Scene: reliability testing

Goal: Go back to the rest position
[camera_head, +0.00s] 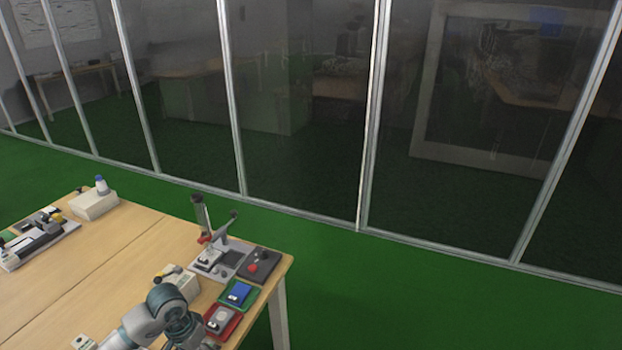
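One arm of mine shows at the bottom edge, left of centre, bent over the near part of the wooden table (95,265). It appears to be my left arm, with its dark end (185,332) pointing down beside the red tray. Its fingertips are too small and cut off by the frame edge, so I cannot tell if they are open or shut or hold anything. No other gripper is in view.
A red tray (234,326) and a green tray (251,301) with a blue item (238,293) lie near the table's right end. A grey test stand (229,262) is behind them. Glass partitions (300,100) stand beyond open green floor (375,295).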

